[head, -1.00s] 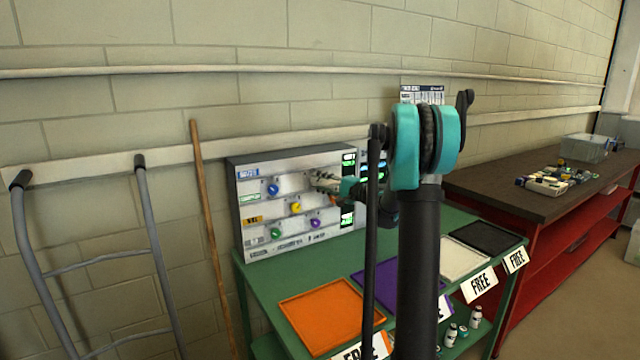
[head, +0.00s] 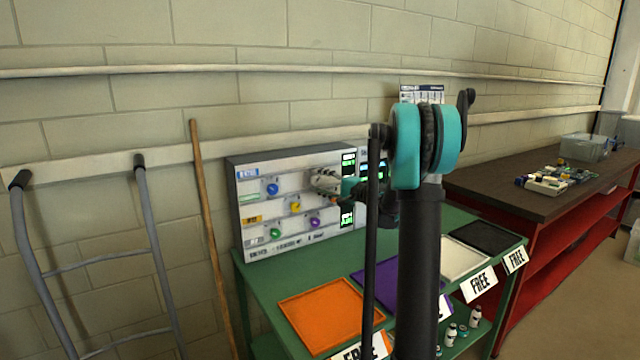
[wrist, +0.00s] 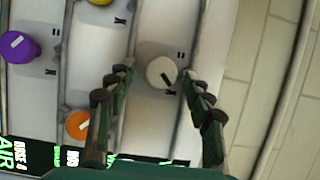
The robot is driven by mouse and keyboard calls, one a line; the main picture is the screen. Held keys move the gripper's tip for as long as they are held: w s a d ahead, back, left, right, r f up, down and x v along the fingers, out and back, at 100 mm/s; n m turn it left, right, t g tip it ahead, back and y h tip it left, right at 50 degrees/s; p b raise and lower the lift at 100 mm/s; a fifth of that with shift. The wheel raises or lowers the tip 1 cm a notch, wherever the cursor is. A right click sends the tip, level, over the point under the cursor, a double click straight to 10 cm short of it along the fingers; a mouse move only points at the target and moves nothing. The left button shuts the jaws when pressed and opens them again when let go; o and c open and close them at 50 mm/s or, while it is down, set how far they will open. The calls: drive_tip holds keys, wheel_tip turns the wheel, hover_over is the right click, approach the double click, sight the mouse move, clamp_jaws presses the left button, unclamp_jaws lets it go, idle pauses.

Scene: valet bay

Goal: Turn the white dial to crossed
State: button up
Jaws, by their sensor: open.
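The white dial (wrist: 161,72) is round with a dark pointer mark and sits on the light panel in the wrist view. Its pointer slants toward the lower right of that view, and small dark symbols are printed beside it. My gripper (wrist: 157,76) is open, with one finger on each side of the dial; I cannot tell whether either touches it. In the head view my gripper (head: 326,182) is in front of the upper right of the control panel (head: 238,205) and hides the white dial there.
Other dials are close by: purple (wrist: 18,47), orange (wrist: 79,125) and, in the head view, blue (head: 272,189), yellow (head: 295,208) and green (head: 275,233). The panel stands on a green bench (head: 262,275) with an orange tray (head: 330,315) in front.

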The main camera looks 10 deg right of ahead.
drive_tip(key=v, duration=1.1)
drive_tip(key=shift+s+d, duration=0.15)
drive_tip(key=shift+s, duration=0.05)
